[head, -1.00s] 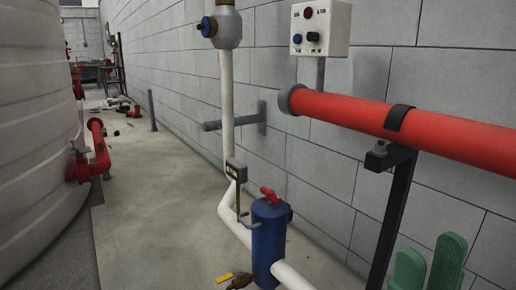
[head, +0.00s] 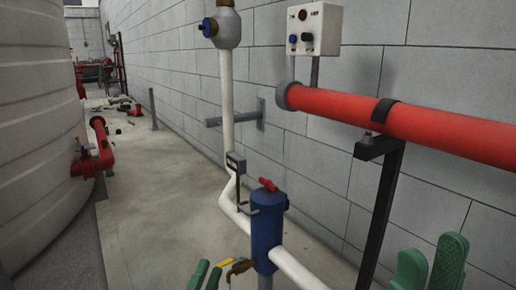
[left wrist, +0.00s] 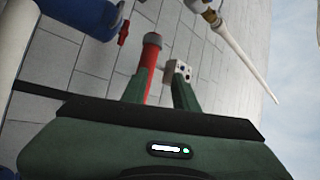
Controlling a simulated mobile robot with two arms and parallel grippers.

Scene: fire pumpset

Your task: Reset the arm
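My right gripper (head: 430,266) shows at the bottom right of the head view. Its two green fingers are apart and empty, in front of the wall and right of the black pipe support (head: 380,205). Most of both arms is out of view.
The large red pipe (head: 440,130) runs along the block wall below a white control box (head: 315,30). A white pipe (head: 228,110) stands left of it. A yellow-handled valve (head: 238,266) is close to my left gripper.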

